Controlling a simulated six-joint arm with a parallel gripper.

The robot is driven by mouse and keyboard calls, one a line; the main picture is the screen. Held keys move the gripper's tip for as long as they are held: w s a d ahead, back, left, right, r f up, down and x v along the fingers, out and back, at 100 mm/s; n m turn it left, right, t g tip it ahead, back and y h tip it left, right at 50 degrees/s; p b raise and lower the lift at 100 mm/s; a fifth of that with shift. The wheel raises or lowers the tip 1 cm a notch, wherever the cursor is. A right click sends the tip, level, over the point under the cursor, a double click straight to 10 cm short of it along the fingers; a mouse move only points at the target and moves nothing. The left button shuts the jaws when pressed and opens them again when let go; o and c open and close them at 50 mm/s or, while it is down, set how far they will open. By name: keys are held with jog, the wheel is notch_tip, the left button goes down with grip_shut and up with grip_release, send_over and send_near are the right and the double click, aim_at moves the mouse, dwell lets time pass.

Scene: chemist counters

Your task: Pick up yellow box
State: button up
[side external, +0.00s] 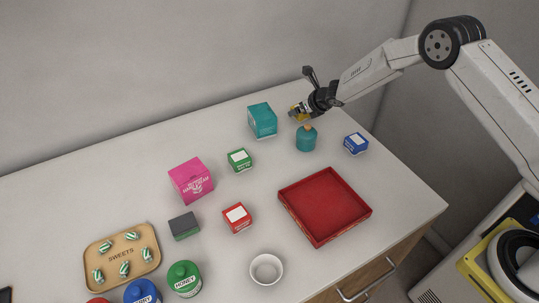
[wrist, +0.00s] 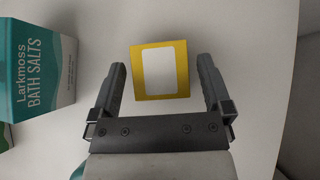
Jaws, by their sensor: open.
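The yellow box (wrist: 139,72) has a white label on top and lies on the white counter in the wrist view. It is between and just beyond the fingertips of my gripper (wrist: 161,72). The gripper is open, with a gap between each finger and the box. In the side view, my gripper (side external: 301,108) is at the far right part of the counter. A part of the yellow box (side external: 295,112) shows there beside the gripper, which hides the rest.
A teal bath salts box (side external: 262,121) stands left of the gripper, and a teal bottle (side external: 306,139) stands just in front of it. A blue box (side external: 355,143) is to the right. A red tray (side external: 325,235), a green box (side external: 239,160) and a pink box (side external: 191,181) are nearer the camera.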

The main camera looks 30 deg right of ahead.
jog(key=shift+w+f, duration=0.4)
dwell(0.3)
jog(key=c, duration=1.2)
jog(key=shift+r, duration=0.25)
